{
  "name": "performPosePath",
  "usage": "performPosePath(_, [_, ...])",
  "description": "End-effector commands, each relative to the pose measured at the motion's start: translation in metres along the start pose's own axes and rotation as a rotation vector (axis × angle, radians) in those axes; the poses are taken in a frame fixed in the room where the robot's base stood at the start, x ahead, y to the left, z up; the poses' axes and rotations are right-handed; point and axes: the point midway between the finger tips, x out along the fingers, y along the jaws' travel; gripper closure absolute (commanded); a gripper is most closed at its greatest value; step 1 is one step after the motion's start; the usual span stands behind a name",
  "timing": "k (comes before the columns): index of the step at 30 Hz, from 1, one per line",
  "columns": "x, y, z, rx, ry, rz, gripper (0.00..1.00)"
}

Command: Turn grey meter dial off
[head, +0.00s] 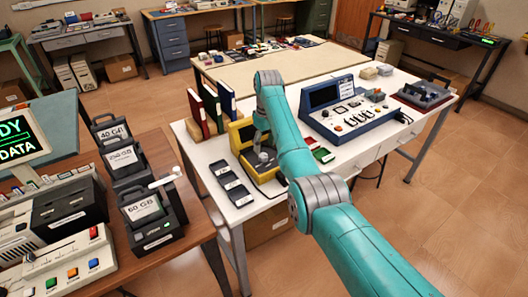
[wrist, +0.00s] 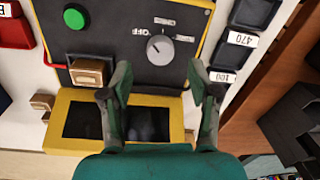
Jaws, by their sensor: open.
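The grey dial (wrist: 160,49) is a round knob on a dark panel (wrist: 115,50) in the wrist view. Printed labels sit around it, with OFF (wrist: 139,31) at its upper left. A small pale mark shows on the knob's upper left; its exact setting is hard to read. My gripper (wrist: 163,82) is open and empty, its two fingers apart just below the dial in the picture and not around it. In the head view the yellow-framed meter (head: 241,131) stands on the white table, with my arm partly covering it and its dial hard to make out.
A green button (wrist: 75,17) and a brass-coloured block (wrist: 90,72) sit on the same panel. Dark trays (head: 229,178) lie left of the meter, and upright binders (head: 196,114) stand behind it. A blue console (head: 347,112) stands to the right on the white table (head: 255,205).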

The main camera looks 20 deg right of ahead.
Motion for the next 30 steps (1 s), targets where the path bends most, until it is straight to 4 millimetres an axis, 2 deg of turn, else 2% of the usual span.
performPosePath(1, [-0.012,0.001,-0.001,0.000,0.004,0.002,0.39])
performPosePath(6, [-0.044,0.000,0.000,0.000,0.002,0.001,0.39])
performPosePath(12, [-0.066,0.000,0.000,0.000,0.001,0.000,0.39])
performPosePath(17, [-0.073,0.000,0.000,0.000,0.001,0.000,0.39])
performPosePath(30, [-0.073,0.000,0.000,0.000,0.000,0.000,0.39])
